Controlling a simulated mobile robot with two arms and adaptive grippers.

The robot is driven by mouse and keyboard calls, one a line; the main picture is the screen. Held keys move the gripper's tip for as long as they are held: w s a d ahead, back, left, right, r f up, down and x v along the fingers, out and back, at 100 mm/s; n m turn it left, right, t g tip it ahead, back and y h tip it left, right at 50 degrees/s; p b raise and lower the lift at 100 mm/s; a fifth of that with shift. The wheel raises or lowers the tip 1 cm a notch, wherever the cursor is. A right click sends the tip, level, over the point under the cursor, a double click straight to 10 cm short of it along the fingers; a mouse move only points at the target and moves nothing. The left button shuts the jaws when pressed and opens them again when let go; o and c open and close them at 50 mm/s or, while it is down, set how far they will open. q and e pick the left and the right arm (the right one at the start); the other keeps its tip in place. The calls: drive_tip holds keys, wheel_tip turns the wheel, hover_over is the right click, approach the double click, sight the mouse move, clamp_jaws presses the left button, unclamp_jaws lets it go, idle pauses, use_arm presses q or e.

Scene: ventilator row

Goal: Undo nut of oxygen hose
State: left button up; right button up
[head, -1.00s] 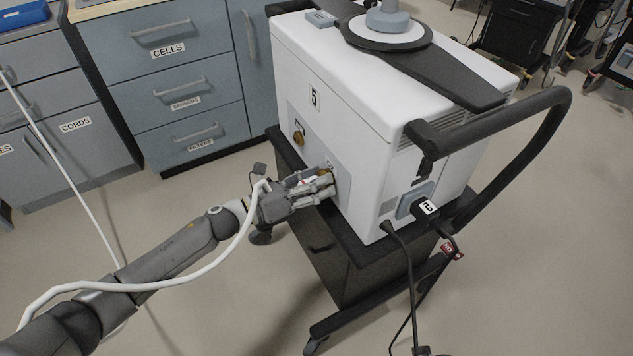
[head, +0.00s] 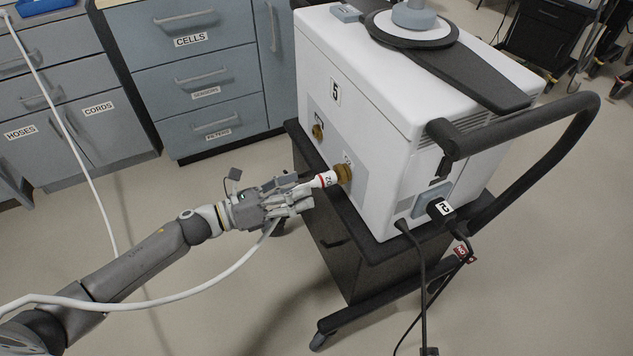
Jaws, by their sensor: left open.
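The ventilator (head: 392,110) is a white box marked 5 on a dark cart. On its side panel a brass nut (head: 343,173) sits at the lower right port. The white hose (head: 190,284) runs from behind the gripper to the lower left. My right gripper is out of view.
A second brass fitting (head: 318,132) is on the panel's upper left. A black push handle (head: 560,125) and power cords (head: 422,270) are on the cart's right. Grey drawer cabinets (head: 205,85) stand behind at left. The floor in front is clear.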

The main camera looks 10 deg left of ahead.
use_arm(q)
drive_tip(key=shift+v, duration=1.45)
